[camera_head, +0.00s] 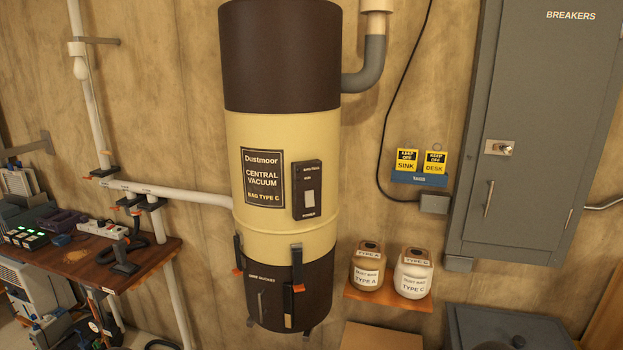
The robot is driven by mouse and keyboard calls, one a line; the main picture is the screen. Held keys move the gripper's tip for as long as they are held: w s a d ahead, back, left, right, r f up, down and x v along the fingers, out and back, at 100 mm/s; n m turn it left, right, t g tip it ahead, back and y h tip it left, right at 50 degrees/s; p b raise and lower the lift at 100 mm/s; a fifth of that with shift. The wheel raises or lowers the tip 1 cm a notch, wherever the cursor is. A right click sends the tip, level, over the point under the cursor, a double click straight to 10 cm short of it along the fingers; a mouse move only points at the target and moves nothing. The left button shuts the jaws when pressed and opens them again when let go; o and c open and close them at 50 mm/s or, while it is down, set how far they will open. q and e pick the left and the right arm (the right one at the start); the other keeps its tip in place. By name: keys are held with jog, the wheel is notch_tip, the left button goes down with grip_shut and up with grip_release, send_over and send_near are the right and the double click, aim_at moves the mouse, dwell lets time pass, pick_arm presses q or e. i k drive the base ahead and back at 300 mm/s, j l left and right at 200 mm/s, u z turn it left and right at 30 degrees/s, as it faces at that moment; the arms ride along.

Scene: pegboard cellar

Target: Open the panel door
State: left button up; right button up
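The grey breaker panel (478,95) is mounted on the wall at the upper right and runs past the top edge of the view. Its door (540,120) is labelled "BREAKERS" and looks closed. A metal latch plate with a round lock (498,148) sits on the left part of the door. A thin vertical handle (487,198) is below it, near the door's left edge. Neither of my grippers can be made out in this view.
A brown and cream central vacuum canister (282,180) hangs left of the panel. Yellow tags (420,161) and a small shelf (388,296) with two dust bag jars (413,273) are between them. A cluttered workbench (115,268) stands at left. A grey box (480,325) is below the panel.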

aim_at(554, 60)
jog(key=z, duration=1.3)
